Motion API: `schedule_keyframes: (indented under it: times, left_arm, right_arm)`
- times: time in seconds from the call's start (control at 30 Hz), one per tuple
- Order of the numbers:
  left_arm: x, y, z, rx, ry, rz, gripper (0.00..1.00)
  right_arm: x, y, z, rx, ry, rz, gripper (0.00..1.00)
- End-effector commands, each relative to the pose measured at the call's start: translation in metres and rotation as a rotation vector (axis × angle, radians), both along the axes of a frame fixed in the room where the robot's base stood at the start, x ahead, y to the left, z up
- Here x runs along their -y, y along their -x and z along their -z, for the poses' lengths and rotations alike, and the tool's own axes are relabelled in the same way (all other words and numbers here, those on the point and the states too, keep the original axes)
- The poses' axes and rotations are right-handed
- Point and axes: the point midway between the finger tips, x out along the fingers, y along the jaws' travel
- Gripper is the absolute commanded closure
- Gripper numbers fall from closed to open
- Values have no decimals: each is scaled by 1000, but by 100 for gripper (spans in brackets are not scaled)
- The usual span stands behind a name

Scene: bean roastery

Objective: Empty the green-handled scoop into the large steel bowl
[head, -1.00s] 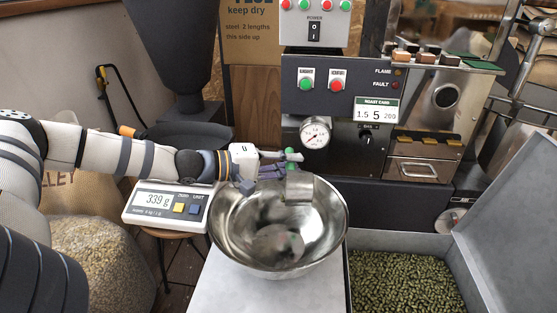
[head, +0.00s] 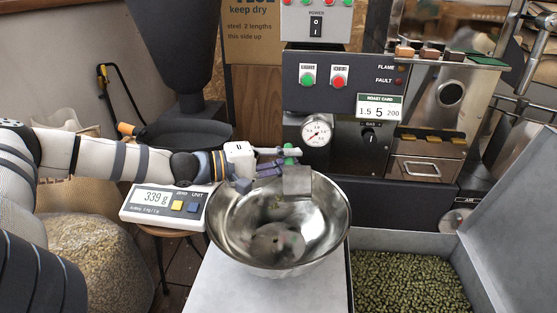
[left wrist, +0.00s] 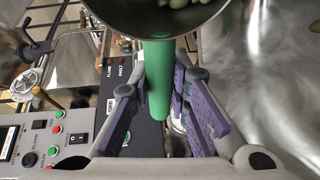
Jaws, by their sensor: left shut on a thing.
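The large steel bowl (head: 330,225) stands on a pale surface in the middle of the head view. My left gripper (head: 278,164) is above the bowl's back rim, shut on the green handle (head: 290,153) of the scoop. The scoop's steel cup (head: 298,181) is over the back of the bowl. In the left wrist view the green handle (left wrist: 157,80) is between the fingers, and a few pale green beans (left wrist: 178,3) show in the cup at the top edge. I cannot tell whether the dark marks in the bowl are beans or reflections. My right gripper is not in view.
A scale (head: 165,205) reading 339 g stands left of the bowl. A grey bin (head: 482,275) with green beans is at the right. The roaster panel (head: 335,85) stands behind. A sack of pale beans (head: 100,262) is at the left.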

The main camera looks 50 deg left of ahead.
Motion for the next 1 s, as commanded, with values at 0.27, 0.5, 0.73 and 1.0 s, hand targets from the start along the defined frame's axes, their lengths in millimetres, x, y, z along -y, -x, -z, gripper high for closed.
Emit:
schedule_keyframes:
  times: [0.27,0.5,0.73,1.0]
  left_arm:
    - [-1,1,0,15,16,1,100]
    - [-1,1,0,28,30,0,100]
    - [-1,1,0,39,39,0,100]
    - [-2,2,-3,57,57,0,100]
  right_arm:
    - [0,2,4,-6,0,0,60]
    - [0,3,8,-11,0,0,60]
    - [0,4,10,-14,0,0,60]
    - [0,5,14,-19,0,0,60]
